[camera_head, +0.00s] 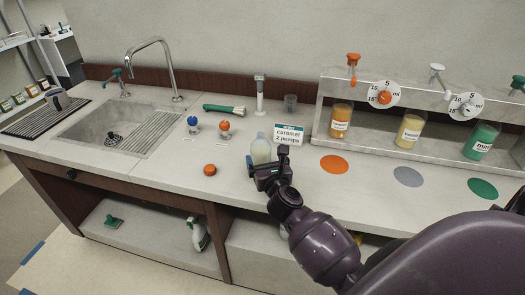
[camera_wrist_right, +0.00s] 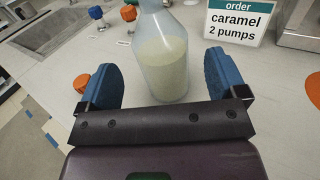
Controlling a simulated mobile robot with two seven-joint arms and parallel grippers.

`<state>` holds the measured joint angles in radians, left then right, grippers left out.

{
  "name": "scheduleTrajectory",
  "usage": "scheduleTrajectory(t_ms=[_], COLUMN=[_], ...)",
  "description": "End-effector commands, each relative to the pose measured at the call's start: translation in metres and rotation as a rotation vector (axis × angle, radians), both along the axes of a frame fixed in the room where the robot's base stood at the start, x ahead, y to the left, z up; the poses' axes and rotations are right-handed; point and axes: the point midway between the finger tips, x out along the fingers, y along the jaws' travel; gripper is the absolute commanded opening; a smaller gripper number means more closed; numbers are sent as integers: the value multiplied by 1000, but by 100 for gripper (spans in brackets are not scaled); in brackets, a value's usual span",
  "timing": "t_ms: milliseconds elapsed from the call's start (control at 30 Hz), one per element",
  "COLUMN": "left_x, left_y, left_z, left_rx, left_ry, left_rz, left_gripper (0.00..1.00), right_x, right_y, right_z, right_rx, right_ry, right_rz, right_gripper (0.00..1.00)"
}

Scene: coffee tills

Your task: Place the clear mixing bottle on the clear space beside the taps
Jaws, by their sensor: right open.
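The clear mixing bottle (camera_head: 261,148) stands upright on the counter, partly filled with pale liquid. My right gripper (camera_head: 270,172) is at its near side and hides its lower part in the head view. In the right wrist view the bottle (camera_wrist_right: 163,62) stands between the two blue fingers of my right gripper (camera_wrist_right: 163,85), which are open with gaps on both sides. Two small taps, one blue (camera_head: 193,124) and one orange (camera_head: 225,127), are on the counter to the left of the bottle. My left gripper is not in view.
An orange cap (camera_head: 210,170) lies left of the bottle. An order card (camera_head: 288,135) reading caramel, 2 pumps stands behind it. A sink (camera_head: 118,130) with a tall faucet (camera_head: 155,62) is at left. Syrup dispensers (camera_head: 410,128) stand right. Bare counter lies around the orange cap.

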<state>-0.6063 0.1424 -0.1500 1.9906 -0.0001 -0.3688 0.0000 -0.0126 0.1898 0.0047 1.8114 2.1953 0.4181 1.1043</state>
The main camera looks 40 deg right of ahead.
Motion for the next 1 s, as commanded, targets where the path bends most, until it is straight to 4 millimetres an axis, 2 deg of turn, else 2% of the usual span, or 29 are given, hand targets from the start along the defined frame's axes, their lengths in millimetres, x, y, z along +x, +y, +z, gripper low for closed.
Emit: scheduleTrajectory(t_ms=[100, 300, 567, 667, 767, 1000], left_x=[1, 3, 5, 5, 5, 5], left_y=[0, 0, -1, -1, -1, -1], left_z=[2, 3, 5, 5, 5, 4], left_rx=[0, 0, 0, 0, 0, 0], left_ry=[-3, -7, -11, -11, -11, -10], left_rz=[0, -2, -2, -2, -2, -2], left_gripper=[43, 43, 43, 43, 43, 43], right_x=[-22, -50, -66, -71, -80, -106], right_y=[8, 17, 23, 25, 30, 54], right_z=[0, -1, 0, -1, -2, -17], right_rx=[3, 2, -25, -133, -339, -959], right_ry=[1, 2, 2, 17, 47, 153], right_rz=[-1, 0, 2, 12, 37, 131], right_gripper=[90, 90, 90, 90, 90, 90])
